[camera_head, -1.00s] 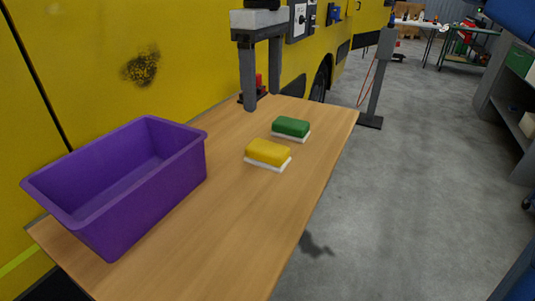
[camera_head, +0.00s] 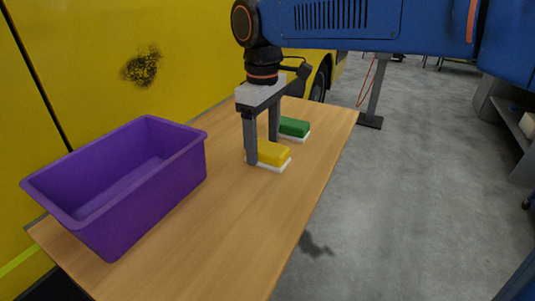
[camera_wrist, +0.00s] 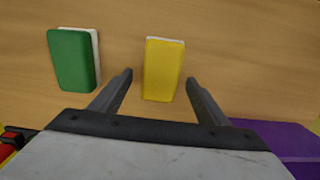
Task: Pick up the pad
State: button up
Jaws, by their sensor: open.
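Two pads lie on the wooden table. The yellow pad (camera_head: 273,153) with a white underside is nearer the bin, and the green pad (camera_head: 294,127) with a white underside lies just beyond it. My gripper (camera_head: 263,151) is open and low by the yellow pad, and its fingers hide parts of both pads in the head view. In the wrist view the yellow pad (camera_wrist: 163,70) shows between and ahead of the two open fingertips of my gripper (camera_wrist: 158,76). The green pad (camera_wrist: 72,60) is to the left, outside the fingers. Nothing is held.
A purple open bin (camera_head: 172,185) stands on the left of the wooden table (camera_head: 225,235) and looks empty inside where visible. A yellow vehicle (camera_head: 90,60) borders the table's far left side. Bare table lies in front of the pads.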

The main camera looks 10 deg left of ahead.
aim_at(263, 145)
jog(key=shift+f, duration=0.8)
jog(key=c, duration=1.2)
jog(key=shift+r, duration=0.15)
notch_tip(263, 145, up, 10)
jog(key=shift+f, duration=0.1)
